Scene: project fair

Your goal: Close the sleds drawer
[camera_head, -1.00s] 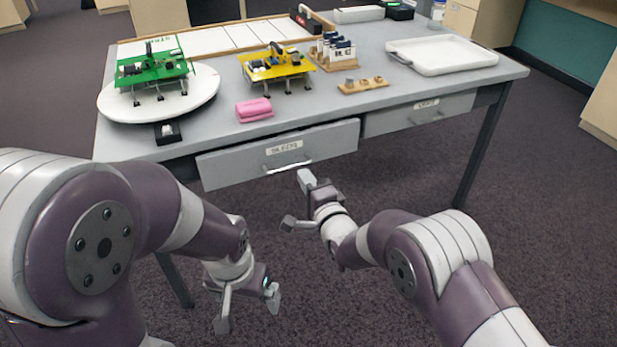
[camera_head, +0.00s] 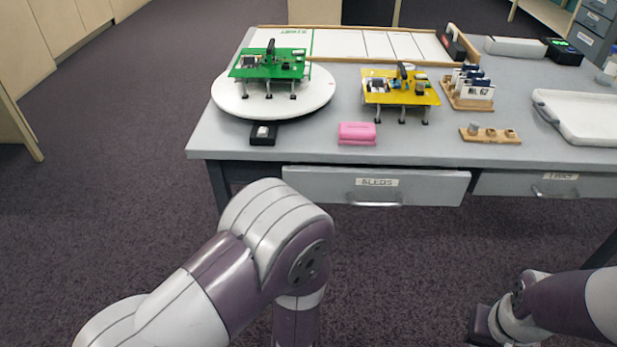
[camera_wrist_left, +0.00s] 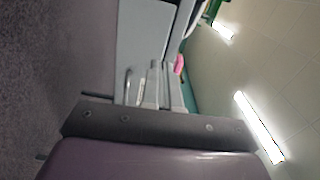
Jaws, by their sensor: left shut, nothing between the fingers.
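The sleds drawer (camera_head: 325,186) is the grey front labelled SLEDS under the near edge of the table. Its front stands slightly forward of the drawer to its right, so it looks a little open. Its bar handle (camera_head: 374,204) is on the lower middle of the front. The handle also shows in the left wrist view (camera_wrist_left: 127,85). My left gripper (camera_wrist_left: 156,66) is shut and empty, pointing towards the drawer front; in the head view it is hidden below my arm. My right gripper's dark body shows at the lower right of the head view, its fingers not visible.
On the table (camera_head: 330,150) stand a white turntable (camera_head: 232,103) with a green board, a yellow board (camera_head: 388,97), a pink block (camera_head: 357,133) and a white tray (camera_head: 580,113). A second drawer (camera_head: 510,184) is to the right. The floor in front is clear.

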